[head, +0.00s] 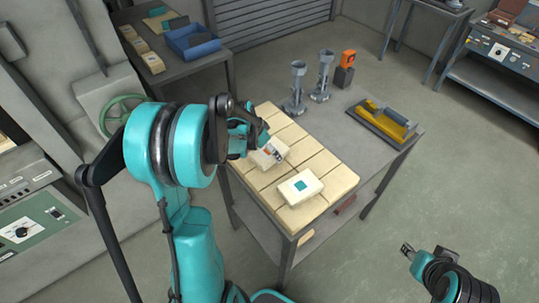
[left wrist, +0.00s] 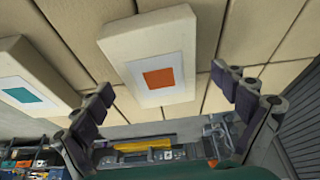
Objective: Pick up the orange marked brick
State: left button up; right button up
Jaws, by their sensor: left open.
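The orange marked brick (head: 263,161) is a cream block with an orange square on a white label. It lies on the tiled top of the table and is partly hidden by my left gripper (head: 264,143) in the head view. In the left wrist view the brick (left wrist: 140,38) is near the middle, its orange square in plain sight. My left gripper (left wrist: 164,82) is open there, its fingers apart on either side of the brick's near end, with nothing held. My right gripper (head: 408,251) is low at the right, away from the table; its jaw opening is unclear.
A teal marked brick (head: 301,196) lies beside the orange one and shows at left in the wrist view (left wrist: 35,65). Grey stands (head: 297,90), an orange-topped device (head: 346,66) and a yellow tool (head: 388,118) occupy the table's far side. A blue bin (head: 192,42) sits behind.

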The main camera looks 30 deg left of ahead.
pick_arm(q)
jog(key=shift+w+f, duration=0.15)
jog(key=shift+f, duration=0.3)
jog(key=shift+d, duration=0.1)
jog(key=shift+c, duration=0.3)
jog(key=c, duration=1.4)
jog(key=shift+c, duration=0.2)
jog(key=shift+r, duration=0.15)
